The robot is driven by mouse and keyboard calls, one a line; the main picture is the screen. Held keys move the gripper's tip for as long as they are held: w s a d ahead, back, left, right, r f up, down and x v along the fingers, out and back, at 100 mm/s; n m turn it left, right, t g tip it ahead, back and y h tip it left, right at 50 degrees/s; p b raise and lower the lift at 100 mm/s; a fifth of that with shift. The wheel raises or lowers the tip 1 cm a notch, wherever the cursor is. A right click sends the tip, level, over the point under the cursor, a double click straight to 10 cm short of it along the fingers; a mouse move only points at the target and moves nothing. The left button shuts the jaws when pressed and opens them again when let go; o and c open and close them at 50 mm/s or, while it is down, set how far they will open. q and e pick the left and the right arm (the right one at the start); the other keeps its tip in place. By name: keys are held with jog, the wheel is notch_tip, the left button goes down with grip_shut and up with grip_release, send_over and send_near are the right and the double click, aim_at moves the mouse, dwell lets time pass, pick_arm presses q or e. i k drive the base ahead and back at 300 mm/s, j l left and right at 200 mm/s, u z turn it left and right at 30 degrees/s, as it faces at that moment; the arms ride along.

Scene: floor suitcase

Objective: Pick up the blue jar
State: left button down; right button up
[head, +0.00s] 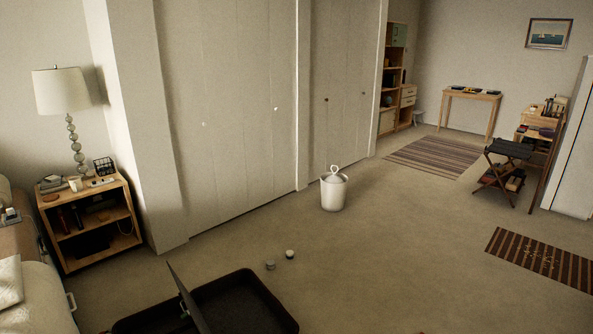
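Two small round objects stand on the carpet just beyond the open suitcase. One is a small greyish jar-like object (270,265); the other is a small white-topped object (290,254) a little to its right and farther back. Both are too small and dim for me to tell whether either is the blue jar, and no clearly blue jar shows. Neither of my grippers is in view.
An open black suitcase (245,301) lies on the floor at the bottom. A white bin (334,193) stands by the closet doors (240,110). A nightstand (99,217) with a lamp (62,92) is at left beside a bed (42,299). Carpet right of centre is clear.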

aim_at(290, 253)
jog(key=i+l+z, duration=0.8)
jog(key=z, duration=0.2)
jog(key=i+l+z, duration=0.1)
jog(key=i+z, duration=0.35)
jog(key=i, duration=0.15)
jog(key=i+j+z, duration=0.1)
jog(key=i+z, duration=0.4)
jog(key=i+l, duration=0.1)
jog(key=i, duration=0.45)
jog(key=i+l+u, duration=0.1)
jog(key=i, duration=0.4)
jog(key=i+l, duration=0.2)
jog(key=i, duration=0.35)
jog(key=i+l, duration=0.15)
jog(key=i, duration=0.35)
jog(key=i+j+u, duration=0.3)
jog(key=u, duration=0.2)
jog(key=i+j+u, duration=0.1)
jog(key=i+u, duration=0.7)
jog(key=u, duration=0.15)
jog(key=i+l+u, duration=0.1)
jog(key=i+u, duration=0.35)
jog(key=i+l+u, duration=0.25)
jog(key=u, duration=0.25)
jog(key=i+j+u, duration=0.3)
jog(key=u, duration=0.15)
jog(key=i+j+u, duration=0.1)
jog(key=i+u, duration=0.8)
